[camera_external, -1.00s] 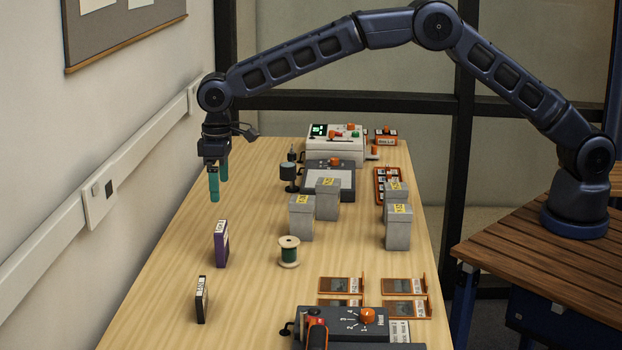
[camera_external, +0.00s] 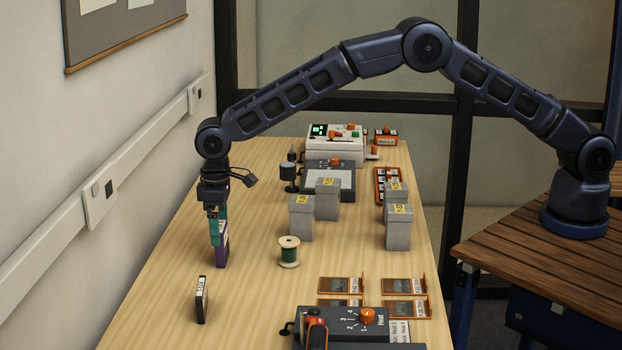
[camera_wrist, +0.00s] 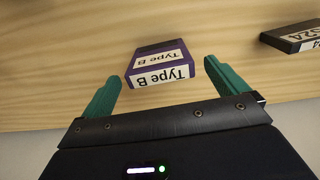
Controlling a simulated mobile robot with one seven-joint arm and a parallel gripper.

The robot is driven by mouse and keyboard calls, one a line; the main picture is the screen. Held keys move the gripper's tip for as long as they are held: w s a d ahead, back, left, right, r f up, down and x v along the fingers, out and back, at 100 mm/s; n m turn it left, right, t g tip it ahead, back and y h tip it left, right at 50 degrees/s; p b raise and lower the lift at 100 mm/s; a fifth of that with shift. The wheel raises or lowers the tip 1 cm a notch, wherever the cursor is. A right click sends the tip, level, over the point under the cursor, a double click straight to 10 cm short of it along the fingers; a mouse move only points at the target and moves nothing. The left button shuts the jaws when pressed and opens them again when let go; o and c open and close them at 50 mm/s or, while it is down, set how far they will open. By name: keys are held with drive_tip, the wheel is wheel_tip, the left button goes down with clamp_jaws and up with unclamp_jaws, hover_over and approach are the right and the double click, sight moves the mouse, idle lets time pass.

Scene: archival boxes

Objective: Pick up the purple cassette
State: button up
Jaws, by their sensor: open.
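The purple cassette (camera_external: 222,252) stands upright on the wooden table, left of the spool. In the wrist view the purple cassette (camera_wrist: 159,63) carries white labels reading "Type B" and lies between and just beyond the fingertips. My gripper (camera_external: 215,238) has teal fingers and is directly above and around the top of the cassette in the external view, partly hiding it. In the wrist view my gripper (camera_wrist: 162,72) is open, with a finger on each side of the cassette and visible gaps.
A black cassette (camera_external: 202,299) stands nearer the camera; it also shows in the wrist view (camera_wrist: 290,38). A thread spool (camera_external: 289,252) stands to the right. Grey boxes (camera_external: 301,220) stand farther back. The wall is close on the left.

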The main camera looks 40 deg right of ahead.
sight(222, 251)
wheel_tip(222, 251, down, 3)
drive_tip(key=shift+s+d+f, duration=0.1)
drive_tip(key=shift+f, duration=0.1)
drive_tip(key=shift+c, duration=0.5)
drive_tip(key=c, duration=1)
drive_tip(key=shift+c, duration=0.2)
